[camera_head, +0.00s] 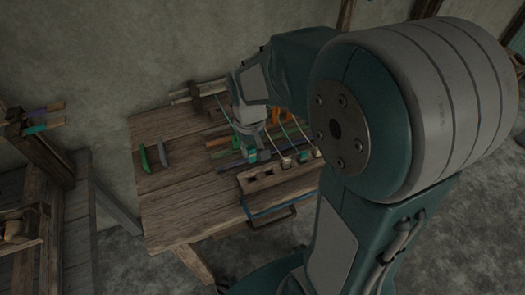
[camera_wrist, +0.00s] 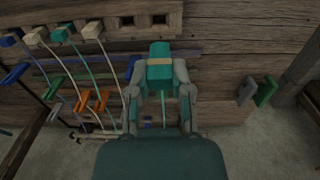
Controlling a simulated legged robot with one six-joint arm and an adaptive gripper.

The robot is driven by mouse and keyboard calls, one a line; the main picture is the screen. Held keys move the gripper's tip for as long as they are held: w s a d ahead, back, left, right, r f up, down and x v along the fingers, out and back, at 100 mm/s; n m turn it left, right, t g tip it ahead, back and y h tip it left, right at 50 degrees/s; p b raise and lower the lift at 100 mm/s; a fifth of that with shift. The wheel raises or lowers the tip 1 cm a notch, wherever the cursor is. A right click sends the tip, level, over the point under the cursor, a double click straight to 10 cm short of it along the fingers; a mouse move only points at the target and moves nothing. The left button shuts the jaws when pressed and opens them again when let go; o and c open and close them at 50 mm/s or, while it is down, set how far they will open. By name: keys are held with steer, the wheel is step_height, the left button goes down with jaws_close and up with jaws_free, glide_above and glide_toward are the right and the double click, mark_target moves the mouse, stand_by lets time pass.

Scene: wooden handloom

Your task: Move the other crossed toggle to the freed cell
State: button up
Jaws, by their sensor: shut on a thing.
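My gripper (camera_wrist: 160,77) is shut on a teal toggle (camera_wrist: 161,64) with a tan band, and a thin teal cord runs from it back between my fingers. In the head view my gripper (camera_head: 249,150) and the held toggle (camera_head: 251,157) are over the table, just behind the wooden toggle rack (camera_head: 256,184). In the wrist view the rack (camera_wrist: 143,10) shows two empty cells, just beyond the held toggle, which looks apart from them. To their left sit a beige toggle (camera_wrist: 92,30), a teal toggle (camera_wrist: 62,32), another beige toggle (camera_wrist: 36,36) and a blue toggle (camera_wrist: 12,37), with cords trailing.
Orange pieces (camera_wrist: 82,101) and a green piece (camera_wrist: 53,87) stand among the cords left of my gripper. A grey handle (camera_wrist: 246,90) and a green handle (camera_wrist: 265,92) are to the right. The wooden table (camera_head: 185,200) is bare at its left front.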

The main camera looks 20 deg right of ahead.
steer(key=f, duration=0.3)
steer(key=w+f, duration=0.1)
steer(key=f, duration=0.4)
steer(key=shift+w+a+f, duration=0.15)
steer(key=shift+a+f, duration=0.1)
steer(key=shift+f, duration=0.15)
steer(key=shift+d+f, duration=0.15)
steer(key=shift+d, duration=0.55)
steer(key=shift+a, duration=0.75)
steer(key=shift+d, duration=0.7)
steer(key=shift+a, duration=0.1)
steer(key=shift+f, duration=0.1)
